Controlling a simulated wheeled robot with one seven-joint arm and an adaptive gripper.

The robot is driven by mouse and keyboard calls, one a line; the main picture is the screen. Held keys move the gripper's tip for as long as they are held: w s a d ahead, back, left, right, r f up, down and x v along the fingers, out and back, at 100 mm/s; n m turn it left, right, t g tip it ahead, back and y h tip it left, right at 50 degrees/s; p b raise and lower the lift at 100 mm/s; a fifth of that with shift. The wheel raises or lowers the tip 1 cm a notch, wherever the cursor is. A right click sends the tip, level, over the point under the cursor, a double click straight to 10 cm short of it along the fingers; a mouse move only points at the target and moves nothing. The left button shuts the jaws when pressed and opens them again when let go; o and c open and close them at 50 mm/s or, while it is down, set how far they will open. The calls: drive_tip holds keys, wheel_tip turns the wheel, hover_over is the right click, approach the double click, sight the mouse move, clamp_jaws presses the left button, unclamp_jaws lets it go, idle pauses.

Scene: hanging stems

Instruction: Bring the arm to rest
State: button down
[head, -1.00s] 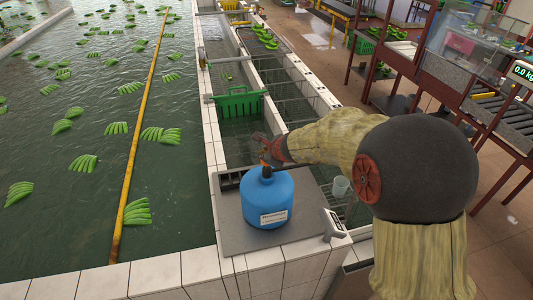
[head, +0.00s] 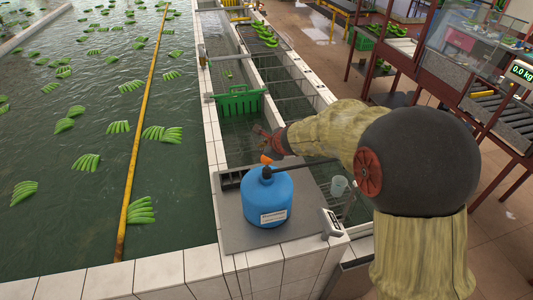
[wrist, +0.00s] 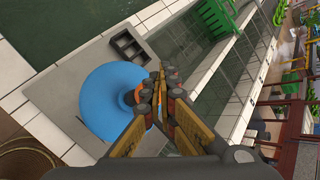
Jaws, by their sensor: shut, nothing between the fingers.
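My gripper (head: 264,137) is shut and empty. In the head view it hangs just above and behind the blue tank (head: 266,199). The tank stands upright on a grey slab and has a white label, an orange piece (head: 266,158) on top and a dark rod (head: 305,163) running right. In the wrist view my gripper's fingers (wrist: 164,82) lie close together, to the right of the blue tank (wrist: 108,100), and partly hide its top and the orange part. A gap between fingers and tank shows in the head view.
A grey slab (head: 236,228) bears the tank and a black tray (head: 231,179). A green crate (head: 239,101) sits in the tiled water channel behind. A clear cup (head: 339,186) stands to the right. The wide pool (head: 70,225) with floating bananas lies left, and tables stand right.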

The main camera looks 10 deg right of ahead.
drive_tip(key=shift+r+p, duration=1.25)
drive_tip(key=shift+r, duration=0.45)
idle(0.6)
